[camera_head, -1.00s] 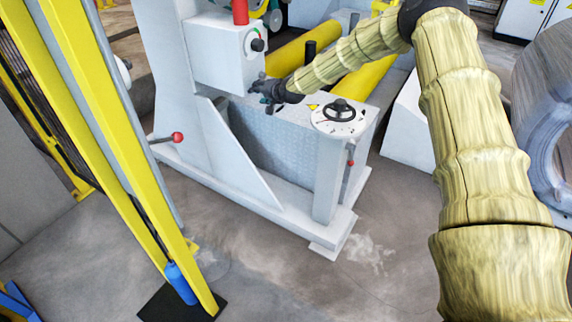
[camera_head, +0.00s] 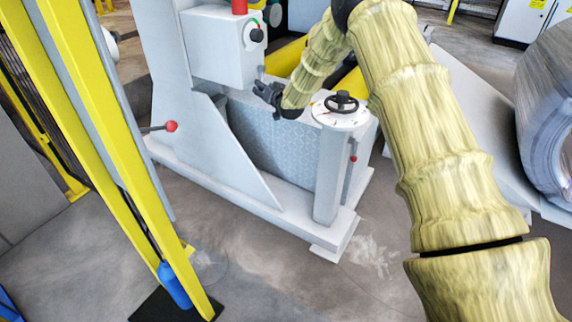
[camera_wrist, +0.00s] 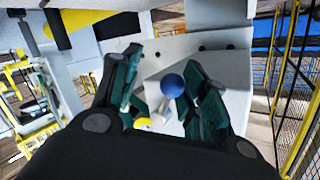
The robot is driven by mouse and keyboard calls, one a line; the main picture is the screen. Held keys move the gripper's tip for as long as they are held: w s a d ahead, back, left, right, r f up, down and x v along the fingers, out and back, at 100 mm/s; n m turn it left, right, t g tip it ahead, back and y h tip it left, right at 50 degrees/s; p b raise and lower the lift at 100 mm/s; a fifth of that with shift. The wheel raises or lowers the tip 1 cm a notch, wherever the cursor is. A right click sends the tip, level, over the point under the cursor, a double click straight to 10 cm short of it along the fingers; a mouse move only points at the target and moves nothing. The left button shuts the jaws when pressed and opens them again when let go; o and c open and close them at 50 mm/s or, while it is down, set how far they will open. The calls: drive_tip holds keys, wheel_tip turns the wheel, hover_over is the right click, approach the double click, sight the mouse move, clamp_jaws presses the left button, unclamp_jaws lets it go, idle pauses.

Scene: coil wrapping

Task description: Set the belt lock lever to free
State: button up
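In the wrist view a lever with a blue ball knob (camera_wrist: 173,86) and a pale stem stands between the two dark green fingers of my gripper (camera_wrist: 165,95). The fingers are apart, with gaps showing on both sides of the knob. In the head view my gripper (camera_head: 267,93) is in front of the grey machine, just below its control box (camera_head: 220,50). A small bluish stub (camera_head: 261,72) shows just above the gripper there. Whether the blue-knobbed lever is the belt lock lever cannot be told; its labels are not readable.
A red-ball lever (camera_head: 171,126) sticks out at the left of the machine, and another red knob (camera_head: 353,158) sits at its right side. A black handwheel (camera_head: 341,101) is right of my gripper. Yellow posts (camera_head: 130,150) stand at the left.

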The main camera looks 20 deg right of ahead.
drive_tip(key=s+d+n+t+b, duration=0.2)
drive_tip(key=s+d+n+b, duration=0.1)
drive_tip(key=s, duration=0.7)
drive_tip(key=s+a+f+g+p, duration=0.2)
drive_tip(key=s+f+p, duration=0.3)
drive_tip(key=s, duration=0.3)
drive_tip(key=s+a+f+g+h+p, duration=0.1)
drive_tip(key=s+a+f+g+p, duration=0.1)
drive_tip(key=s+f+g+p, duration=0.2)
drive_tip(key=s+f+p, duration=0.2)
drive_tip(key=s+f, duration=0.2)
drive_tip(key=shift+m, duration=0.3)
idle(0.3)
drive_tip(key=shift+s+a, duration=0.1)
